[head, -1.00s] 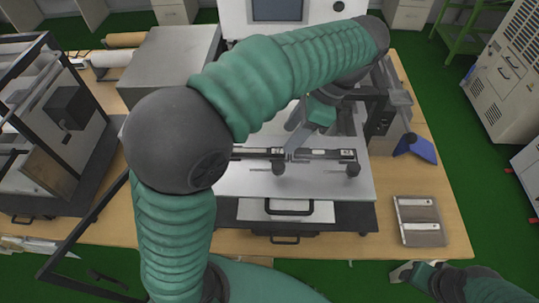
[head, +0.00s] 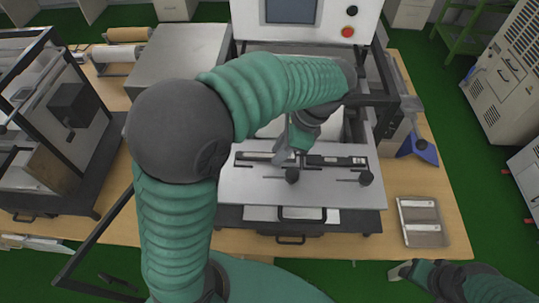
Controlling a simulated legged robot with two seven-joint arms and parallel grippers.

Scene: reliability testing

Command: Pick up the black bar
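The black bar (head: 335,160) lies along the metal plate (head: 250,190) of the machine in the middle of the table. It is a long dark strip with light fittings, running left to right behind two black knobs. My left gripper (head: 281,156) points down at the bar, left of its middle, and overlaps it in the picture. I cannot tell whether its fingers touch the bar or are closed on it. My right gripper (head: 399,271) is low at the right, in front of the table edge and far from the bar. Its finger opening is not clear.
The machine's panel (head: 294,15) with a screen and red button stands behind. A grey metal box (head: 180,55) and a framed unit (head: 55,120) are at the left. A shallow tray (head: 422,238) and a blue object (head: 420,152) are on the right. My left arm covers part of the table.

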